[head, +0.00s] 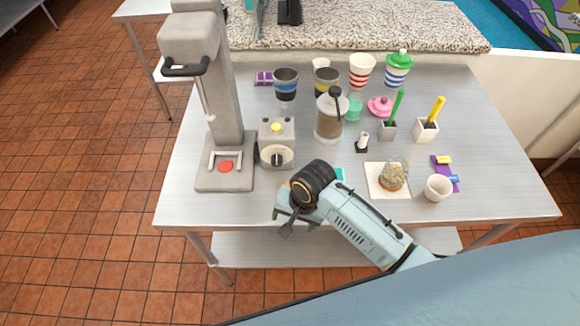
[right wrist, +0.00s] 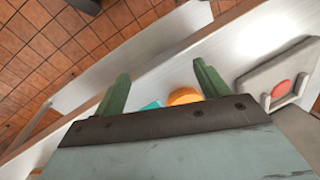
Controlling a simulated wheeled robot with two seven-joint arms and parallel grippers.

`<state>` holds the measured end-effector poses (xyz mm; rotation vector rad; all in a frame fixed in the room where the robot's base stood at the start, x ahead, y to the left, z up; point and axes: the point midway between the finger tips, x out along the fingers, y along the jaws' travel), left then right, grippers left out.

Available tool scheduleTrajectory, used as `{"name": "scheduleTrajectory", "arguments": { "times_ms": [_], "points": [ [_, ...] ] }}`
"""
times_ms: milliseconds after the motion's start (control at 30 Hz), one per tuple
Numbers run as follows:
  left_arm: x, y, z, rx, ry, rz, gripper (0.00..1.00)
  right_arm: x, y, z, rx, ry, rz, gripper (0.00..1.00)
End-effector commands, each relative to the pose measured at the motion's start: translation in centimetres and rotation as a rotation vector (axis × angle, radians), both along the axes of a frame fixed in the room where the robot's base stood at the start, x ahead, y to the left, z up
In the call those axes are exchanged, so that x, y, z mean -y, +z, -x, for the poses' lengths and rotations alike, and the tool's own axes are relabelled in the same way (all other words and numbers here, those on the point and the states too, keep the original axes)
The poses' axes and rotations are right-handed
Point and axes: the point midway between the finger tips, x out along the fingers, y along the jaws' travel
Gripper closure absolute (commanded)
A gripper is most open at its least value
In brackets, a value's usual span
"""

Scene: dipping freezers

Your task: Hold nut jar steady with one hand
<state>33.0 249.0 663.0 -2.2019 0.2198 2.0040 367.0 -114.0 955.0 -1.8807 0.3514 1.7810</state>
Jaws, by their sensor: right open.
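A clear jar with brownish contents (head: 329,122), which looks like the nut jar, stands upright mid-table in the head view. It has a pale lid, and a dark handle shows at its top. My right gripper (head: 296,214) is at the table's front edge, in front of the jar and well apart from it. In the right wrist view my right gripper (right wrist: 161,72) is open, its two green fingers spread with nothing held. The jar is not seen there. My left gripper is not in view.
An orange round thing (right wrist: 185,96) and a teal piece (right wrist: 150,105) lie beyond the fingers. A grey machine (head: 225,165) stands left. A nut-topped item (head: 393,177) lies on a white sheet (head: 375,185), beside a white cup (head: 438,188). Striped cups (head: 361,70) stand behind.

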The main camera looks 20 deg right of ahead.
Motion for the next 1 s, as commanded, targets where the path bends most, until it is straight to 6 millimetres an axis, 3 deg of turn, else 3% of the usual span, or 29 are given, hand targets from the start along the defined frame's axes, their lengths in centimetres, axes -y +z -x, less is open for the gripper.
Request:
{"name": "scheduleTrajectory", "arguments": {
  "times_ms": [33,200,333,500,667,833,1000],
  "points": [
    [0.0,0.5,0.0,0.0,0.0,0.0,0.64,-0.1,1.2,-1.8,-0.023,-0.073,0.013,0.26],
    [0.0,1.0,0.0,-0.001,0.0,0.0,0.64,0.5,3.0,-6.3,-0.11,-0.372,0.067,0.26],
    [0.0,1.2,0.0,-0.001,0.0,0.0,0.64,1.4,4.4,-8.4,-0.139,-0.538,0.106,0.26],
    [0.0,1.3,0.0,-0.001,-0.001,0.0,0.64,1.9,4.9,-9.5,-0.151,-0.636,0.127,0.26],
    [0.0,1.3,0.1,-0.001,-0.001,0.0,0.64,2.0,3.3,-9.5,-0.155,-0.645,0.129,0.26],
    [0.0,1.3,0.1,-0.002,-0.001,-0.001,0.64,2.0,0.2,-9.5,-0.154,-0.644,0.13,0.26],
    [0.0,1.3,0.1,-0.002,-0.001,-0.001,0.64,2.1,0.7,-9.7,-0.123,-0.336,0.149,0.26]
  ]
}}
